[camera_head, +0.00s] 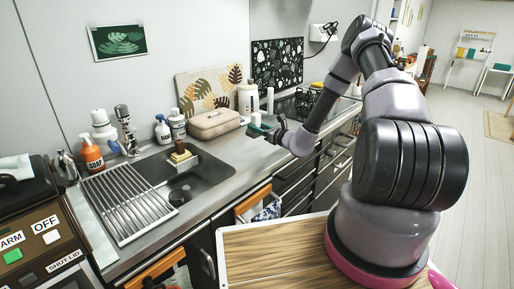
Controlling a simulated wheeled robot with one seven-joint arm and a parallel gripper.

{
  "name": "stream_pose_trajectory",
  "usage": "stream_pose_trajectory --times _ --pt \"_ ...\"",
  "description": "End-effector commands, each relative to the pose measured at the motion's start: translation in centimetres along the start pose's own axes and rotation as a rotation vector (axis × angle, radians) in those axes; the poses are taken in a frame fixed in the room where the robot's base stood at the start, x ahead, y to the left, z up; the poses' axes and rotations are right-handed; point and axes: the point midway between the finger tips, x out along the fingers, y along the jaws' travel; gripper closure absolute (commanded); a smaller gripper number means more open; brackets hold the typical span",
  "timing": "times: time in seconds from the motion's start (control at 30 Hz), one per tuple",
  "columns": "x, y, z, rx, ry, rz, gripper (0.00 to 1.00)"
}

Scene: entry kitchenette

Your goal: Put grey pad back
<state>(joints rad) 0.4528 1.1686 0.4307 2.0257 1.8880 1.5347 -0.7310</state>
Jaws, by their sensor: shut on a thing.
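My gripper (260,129) is at the end of my outstretched arm, above the counter just right of the pinkish-beige case. It is shut on a small item that looks teal-green (257,128); it is too small in the view to tell what it is. I cannot pick out a grey pad with certainty.
A ribbed drying rack (128,205) covers the sink's left side. The faucet (126,130), an orange soap bottle (91,155) and two white-and-blue bottles (177,124) stand behind. The beige case (213,123) and a white canister (247,98) stand near my gripper.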

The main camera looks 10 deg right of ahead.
Motion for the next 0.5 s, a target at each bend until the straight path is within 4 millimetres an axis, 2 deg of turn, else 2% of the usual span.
stream_pose_trajectory --times 0.1,0.37,0.5 --pt "0.0 0.0 -2.3 0.004 0.001 -0.002 1.00" --pt "0.0 0.0 -4.5 0.002 -0.001 -0.002 1.00" --pt "0.0 0.0 -6.6 0.003 0.000 -0.002 1.00"
